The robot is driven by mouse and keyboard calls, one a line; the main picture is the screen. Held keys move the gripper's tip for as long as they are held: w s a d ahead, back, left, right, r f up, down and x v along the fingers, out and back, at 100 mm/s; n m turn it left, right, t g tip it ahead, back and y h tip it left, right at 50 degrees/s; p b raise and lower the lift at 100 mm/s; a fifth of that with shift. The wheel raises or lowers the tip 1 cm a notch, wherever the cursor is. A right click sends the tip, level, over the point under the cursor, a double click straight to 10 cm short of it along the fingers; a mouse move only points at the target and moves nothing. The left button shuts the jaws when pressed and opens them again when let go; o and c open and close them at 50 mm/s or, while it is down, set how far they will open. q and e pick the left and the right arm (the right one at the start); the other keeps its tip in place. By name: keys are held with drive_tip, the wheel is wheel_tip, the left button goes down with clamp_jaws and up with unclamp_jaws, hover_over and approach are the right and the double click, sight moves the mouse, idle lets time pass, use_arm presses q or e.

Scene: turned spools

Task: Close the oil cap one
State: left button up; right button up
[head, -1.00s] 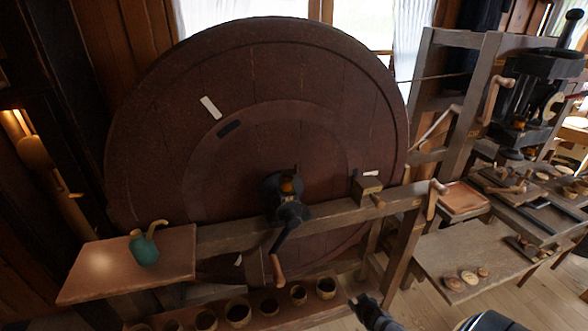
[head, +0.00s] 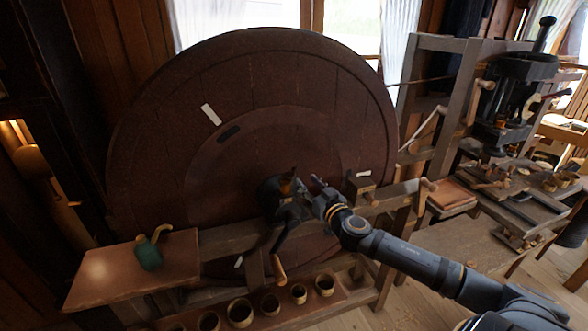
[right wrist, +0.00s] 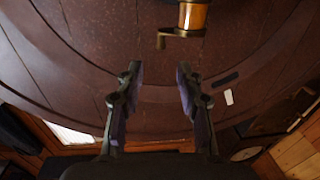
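A small amber oil cup (head: 287,187) stands on the dark hub at the middle of the big wooden wheel. In the right wrist view the amber oil cup (right wrist: 194,17) shows at the top edge, partly cut off. Its brass cap piece (right wrist: 176,34) sticks out to the left with a short bent end; I cannot tell its exact lid position. My right gripper (head: 317,184) is just right of the cup in the head view, apart from it. In the right wrist view the right gripper (right wrist: 158,84) is open, with nothing between its fingers. My left gripper is not in view.
A crank handle (head: 280,268) hangs below the hub. A wooden beam (head: 232,240) runs across the wheel's front. A teal oil can (head: 149,254) stands on a board (head: 104,271) at left. Several cups (head: 240,312) line a lower shelf. A wooden block (head: 364,189) sits right of the gripper.

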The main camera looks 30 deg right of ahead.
sight(295, 169)
drive_tip(key=w+p, duration=0.2)
drive_tip(key=w, duration=0.1)
drive_tip(key=w+p, duration=0.2)
drive_tip(key=w, duration=0.1)
drive_tip(key=w+d+p, duration=0.1)
drive_tip(key=w+p, duration=0.1)
drive_tip(key=w, duration=0.1)
drive_tip(key=shift+r, duration=0.3)
drive_tip(key=shift+w+d+f+p, duration=0.1)
drive_tip(key=shift+w+f+p, duration=0.1)
drive_tip(key=shift+w+p, duration=0.25)
drive_tip(key=shift+w+f, duration=0.1)
drive_tip(key=shift+c, duration=0.4)
clamp_jaws()
